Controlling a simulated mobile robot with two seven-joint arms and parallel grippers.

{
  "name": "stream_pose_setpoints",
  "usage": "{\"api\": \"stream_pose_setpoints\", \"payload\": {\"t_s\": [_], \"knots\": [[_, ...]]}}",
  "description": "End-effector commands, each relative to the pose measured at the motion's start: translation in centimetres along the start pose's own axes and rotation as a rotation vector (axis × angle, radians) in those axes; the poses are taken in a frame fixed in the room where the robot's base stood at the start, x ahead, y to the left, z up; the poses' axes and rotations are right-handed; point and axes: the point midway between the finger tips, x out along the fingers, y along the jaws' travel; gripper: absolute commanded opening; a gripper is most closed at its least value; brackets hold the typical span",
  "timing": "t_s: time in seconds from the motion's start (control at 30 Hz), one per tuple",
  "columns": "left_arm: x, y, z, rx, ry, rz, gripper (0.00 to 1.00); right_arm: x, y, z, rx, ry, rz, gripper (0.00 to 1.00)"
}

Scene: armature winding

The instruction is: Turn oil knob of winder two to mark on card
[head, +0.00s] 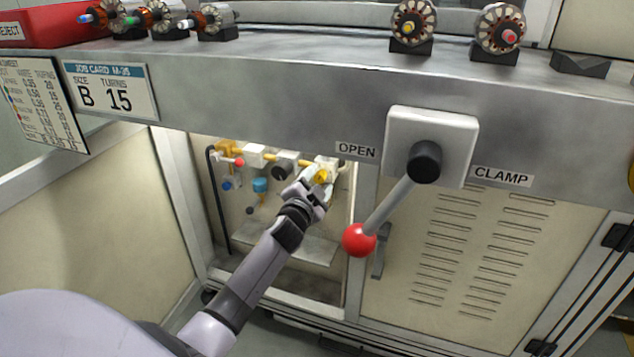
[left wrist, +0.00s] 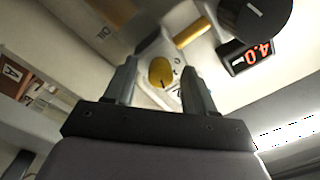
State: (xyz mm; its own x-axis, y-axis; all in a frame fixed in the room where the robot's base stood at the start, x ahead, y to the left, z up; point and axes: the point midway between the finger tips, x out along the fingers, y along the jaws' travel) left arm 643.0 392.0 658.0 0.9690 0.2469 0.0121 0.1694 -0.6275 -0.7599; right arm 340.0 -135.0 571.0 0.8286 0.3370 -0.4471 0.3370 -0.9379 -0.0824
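A small yellow knob (head: 321,176) on a pale fitting sits inside the open cabinet bay under the bench; I take it to be the oil knob. It also shows in the left wrist view (left wrist: 161,72), with a small dark mark near its lower edge. My left gripper (head: 313,190) is in the bay right at this knob. In the left wrist view its fingers (left wrist: 158,82) stand apart, with the knob between them in the picture; I cannot tell whether they touch it. A job card (head: 110,88) on the bench front reads size B, turns 15. My right gripper is out of view.
Yellow piping and a blue-topped part (head: 261,186) are left of my gripper. A red-balled clamp lever (head: 360,240) hangs just right of the bay. Several armatures stand on the bench top.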

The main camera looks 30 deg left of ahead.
Motion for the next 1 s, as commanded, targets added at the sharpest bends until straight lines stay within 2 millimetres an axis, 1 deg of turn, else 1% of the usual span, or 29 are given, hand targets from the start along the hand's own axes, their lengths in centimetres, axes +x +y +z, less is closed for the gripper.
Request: {"api": "stream_pose_setpoints", "payload": {"t_s": [0.13, 0.23, 0.4, 0.6, 0.7, 0.83, 1.0], "knots": [[-0.1, 0.0, -0.1, -0.001, 0.001, 0.0, 0.55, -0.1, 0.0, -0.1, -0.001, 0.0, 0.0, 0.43], [-0.8, 0.0, -0.1, -0.001, 0.0, 0.001, 0.55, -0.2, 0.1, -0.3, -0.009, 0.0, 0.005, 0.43], [-3.0, -0.1, -0.1, -0.001, 0.0, 0.001, 0.55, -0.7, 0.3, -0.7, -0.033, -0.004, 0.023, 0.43], [-5.6, 0.0, -0.1, -0.001, -0.001, 0.002, 0.55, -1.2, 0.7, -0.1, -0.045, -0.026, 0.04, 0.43], [-6.5, 0.0, 0.0, 0.0, -0.001, 0.001, 0.55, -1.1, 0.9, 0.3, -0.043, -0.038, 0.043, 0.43], [-7.1, 0.0, 0.0, 0.0, 0.0, 0.0, 0.55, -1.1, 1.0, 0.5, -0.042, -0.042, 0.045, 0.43], [-7.2, 0.0, 0.0, 0.0, 0.0, 0.0, 0.55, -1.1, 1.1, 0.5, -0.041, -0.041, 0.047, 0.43]]}}
